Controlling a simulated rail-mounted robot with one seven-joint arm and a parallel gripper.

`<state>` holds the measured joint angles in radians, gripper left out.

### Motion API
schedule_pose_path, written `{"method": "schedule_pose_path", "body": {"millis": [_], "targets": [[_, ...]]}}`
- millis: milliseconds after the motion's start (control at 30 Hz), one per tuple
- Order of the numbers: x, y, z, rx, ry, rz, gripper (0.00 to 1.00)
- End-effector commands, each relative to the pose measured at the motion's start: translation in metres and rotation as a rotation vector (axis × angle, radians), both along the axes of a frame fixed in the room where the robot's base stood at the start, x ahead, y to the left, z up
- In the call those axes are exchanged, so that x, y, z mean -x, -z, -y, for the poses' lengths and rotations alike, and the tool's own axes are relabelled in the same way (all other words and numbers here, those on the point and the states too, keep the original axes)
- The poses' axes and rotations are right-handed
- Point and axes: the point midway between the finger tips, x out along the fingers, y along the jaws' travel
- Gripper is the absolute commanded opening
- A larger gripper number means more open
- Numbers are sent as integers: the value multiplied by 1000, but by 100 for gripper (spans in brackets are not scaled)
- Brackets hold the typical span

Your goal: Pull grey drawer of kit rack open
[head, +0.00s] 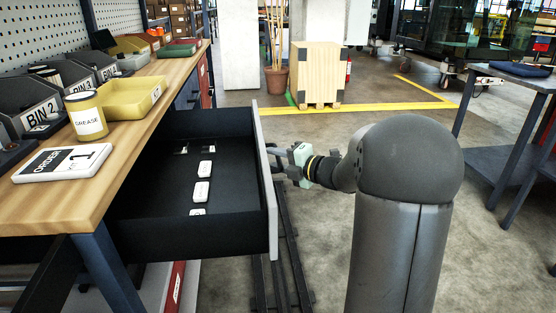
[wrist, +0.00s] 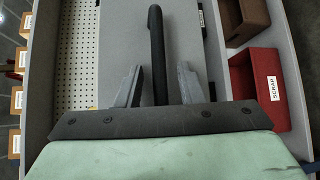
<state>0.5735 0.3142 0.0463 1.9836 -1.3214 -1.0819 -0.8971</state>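The grey drawer (head: 266,180) of the wooden-topped rack stands pulled well out, its dark inside showing in the head view. Several small white labelled pieces lie in it. In the wrist view its grey front (wrist: 118,50) fills the middle, with a black bar handle (wrist: 157,45) on it. My gripper (wrist: 160,68) is at the front, with one finger on each side of the handle. Gaps show between the handle and both fingers, so it looks open around the bar. In the head view my gripper (head: 279,160) is at the outer face, and the handle is mostly hidden.
On the rack top (head: 125,165) are a grease jar (head: 86,116), a yellow tray (head: 128,97), an order sign (head: 62,162) and dark bins. A grey table (head: 505,80) stands at right. A wooden crate (head: 318,75) stands at the back. A red scrap bin (wrist: 262,85) shows in the wrist view.

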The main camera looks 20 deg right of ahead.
Motion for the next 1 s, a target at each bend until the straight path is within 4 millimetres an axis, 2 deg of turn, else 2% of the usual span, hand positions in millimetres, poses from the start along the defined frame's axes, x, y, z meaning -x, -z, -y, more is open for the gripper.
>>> {"method": "schedule_pose_path", "body": {"millis": [167,267,700,833,1000], "targets": [[4,-1,3,1,2,0,34],[14,-4,9,0,3,1,34],[104,-19,60,-1,5,0,34],[126,-22,72,0,3,-1,34],[144,-24,82,1,2,0,34]]}}
